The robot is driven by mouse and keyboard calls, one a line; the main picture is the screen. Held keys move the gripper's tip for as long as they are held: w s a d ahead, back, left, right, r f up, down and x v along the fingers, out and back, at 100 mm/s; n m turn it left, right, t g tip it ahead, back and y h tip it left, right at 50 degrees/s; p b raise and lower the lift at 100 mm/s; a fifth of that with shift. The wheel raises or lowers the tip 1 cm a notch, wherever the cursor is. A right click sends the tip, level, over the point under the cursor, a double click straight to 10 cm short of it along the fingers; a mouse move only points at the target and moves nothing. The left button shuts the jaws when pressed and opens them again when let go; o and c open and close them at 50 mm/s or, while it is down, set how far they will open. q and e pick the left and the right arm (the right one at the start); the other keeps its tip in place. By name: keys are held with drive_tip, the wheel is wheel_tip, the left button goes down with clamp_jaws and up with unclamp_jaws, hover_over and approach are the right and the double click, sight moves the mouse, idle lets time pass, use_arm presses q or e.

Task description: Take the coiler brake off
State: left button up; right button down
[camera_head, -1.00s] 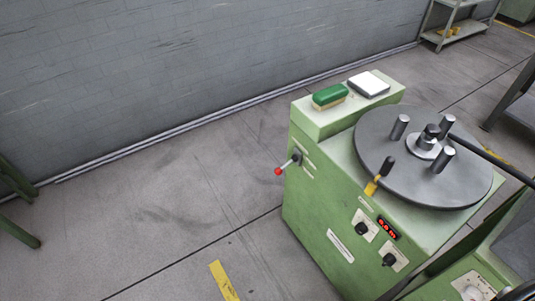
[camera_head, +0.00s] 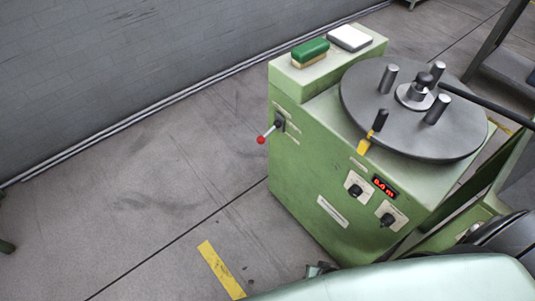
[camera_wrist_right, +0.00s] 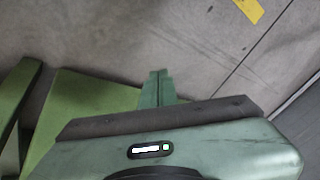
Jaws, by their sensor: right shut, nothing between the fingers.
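The green coiler (camera_head: 320,170) stands in the middle right of the head view, with a round grey disc (camera_head: 395,130) on top. A lever with a red ball knob (camera_head: 262,139) sticks out to the left from its side. A black handle with a yellow part (camera_head: 372,133) stands at the disc's front edge. I cannot tell from any label which one is the brake. My right gripper (camera_wrist_right: 158,74) is shut and empty in the wrist view, above the floor and apart from both levers. My left gripper is not in view.
A green brush (camera_head: 310,50) and a white-topped box (camera_head: 350,38) lie on the coiler's raised back. A yellow floor strip (camera_head: 220,270) lies in front. Floor left of the coiler is clear up to the grey wall (camera_head: 130,80). A dark bar (camera_head: 490,107) reaches the disc from the right.

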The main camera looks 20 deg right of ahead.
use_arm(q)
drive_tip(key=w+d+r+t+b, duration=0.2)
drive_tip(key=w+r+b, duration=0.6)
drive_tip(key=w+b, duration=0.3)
use_arm(e)
drive_tip(key=w+r+m+t+y+p, duration=0.15)
drive_tip(key=w+m, duration=0.25)
drive_tip(key=w, duration=0.4)
drive_tip(key=w+d+r+m+t+b, duration=0.1)
drive_tip(key=w+r+m+t, duration=0.25)
drive_tip(key=w, duration=0.35)
drive_tip(key=w+r+m+t+p, duration=0.15)
drive_tip(key=w+m, duration=0.25)
drive_tip(key=w, duration=0.4)
use_arm(q)
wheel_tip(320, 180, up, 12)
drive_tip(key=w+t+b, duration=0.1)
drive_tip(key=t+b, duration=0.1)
drive_tip(key=b, duration=0.5)
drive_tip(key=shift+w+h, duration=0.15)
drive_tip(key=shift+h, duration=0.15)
use_arm(e)
drive_tip(key=w+r+m+t+y, duration=0.1)
drive_tip(key=w+r+m, duration=0.3)
drive_tip(key=r, duration=0.4)
drive_tip(key=w+r+m+t+y, duration=0.1)
drive_tip(key=w+r+m+t, duration=0.3)
drive_tip(key=r, duration=0.5)
drive_tip(key=shift+w+d, duration=0.45)
drive_tip(key=shift+w, duration=0.2)
